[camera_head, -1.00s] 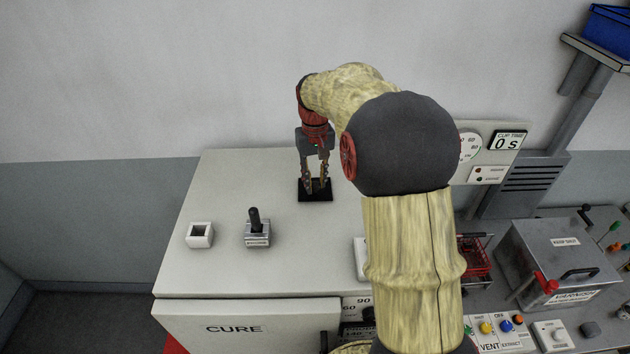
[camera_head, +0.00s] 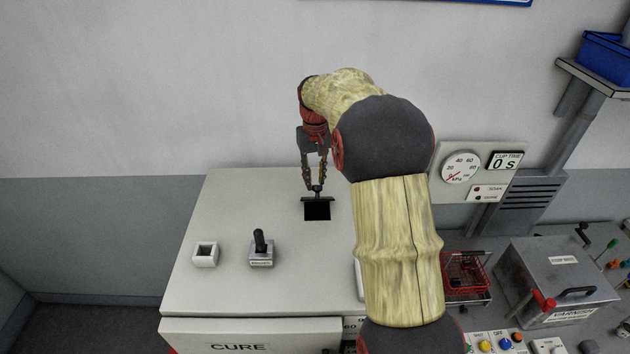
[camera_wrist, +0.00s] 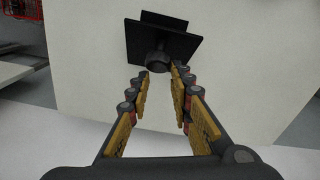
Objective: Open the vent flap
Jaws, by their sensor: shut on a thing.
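The vent flap (camera_head: 317,199) is a small black plate on top of the white CURE cabinet (camera_head: 290,280). It stands tilted up at the back of a dark square opening (camera_head: 317,211). My gripper (camera_head: 316,186) is over the flap's far side, its fingers pointing down and shut on the flap's dark round knob (camera_head: 317,189). In the wrist view the knob (camera_wrist: 157,62) sits at the fingertips (camera_wrist: 158,72), with the black plate (camera_wrist: 170,42) behind it. The inside of the opening is too dark to make out.
On the cabinet top stand a small white square socket (camera_head: 205,255) and a block with a black lever (camera_head: 260,247). My arm hides the cabinet's right part. A gauge panel (camera_head: 478,172), a red basket (camera_head: 465,270) and a grey VARNISH box (camera_head: 558,275) are to the right.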

